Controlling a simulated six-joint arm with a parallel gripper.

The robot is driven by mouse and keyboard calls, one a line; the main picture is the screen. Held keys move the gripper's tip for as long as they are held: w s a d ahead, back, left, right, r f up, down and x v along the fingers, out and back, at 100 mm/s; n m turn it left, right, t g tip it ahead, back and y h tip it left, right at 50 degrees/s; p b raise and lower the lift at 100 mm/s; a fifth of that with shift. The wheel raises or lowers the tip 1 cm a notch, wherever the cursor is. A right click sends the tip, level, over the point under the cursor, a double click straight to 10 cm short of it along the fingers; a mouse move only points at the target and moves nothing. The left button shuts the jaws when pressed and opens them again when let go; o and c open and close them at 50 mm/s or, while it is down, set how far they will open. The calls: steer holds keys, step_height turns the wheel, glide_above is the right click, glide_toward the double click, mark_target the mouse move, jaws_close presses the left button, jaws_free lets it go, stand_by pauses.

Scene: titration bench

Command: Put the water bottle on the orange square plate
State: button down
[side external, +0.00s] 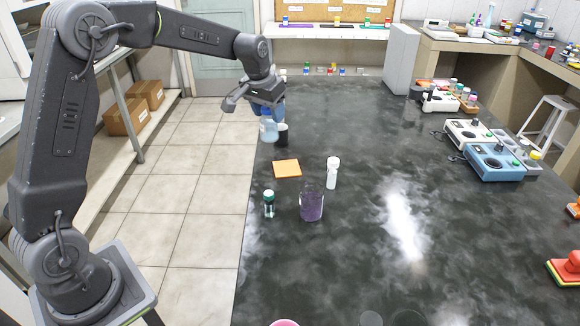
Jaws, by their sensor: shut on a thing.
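The orange square plate (287,169) lies flat and bare on the dark bench near its left edge. My gripper (268,108) is up and beyond the plate, a little to its left in the picture. It is shut on the water bottle (268,131), a clear bottle with pale blue contents. The bottle hangs roughly upright below the gripper, and its upper part is partly hidden by the fingers. It looks held above the bench, apart from the plate.
A dark container (283,136) stands right beside the held bottle in the picture. Instruments (495,162) stand at right. The bench middle is clear.

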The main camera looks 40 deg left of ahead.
steer(key=s+a+n, duration=0.1)
steer(key=s+a, duration=0.1)
steer(key=a, duration=0.5)
steer(key=shift+w+d+f, duration=1.05)
steer(key=shift+d+f, duration=0.45)
steer(key=shift+f, duration=0.3)
steer(key=shift+w+d+f, duration=1)
steer(key=shift+d+f, duration=0.5)
steer(key=shift+f, duration=0.25)
steer(key=shift+w+d+f, duration=1.05)
steer(key=shift+d+f, duration=0.45)
steer(key=shift+f, duration=0.3)
steer(key=shift+f, duration=0.15)
steer(key=shift+c, duration=2.1)
jaws_free()
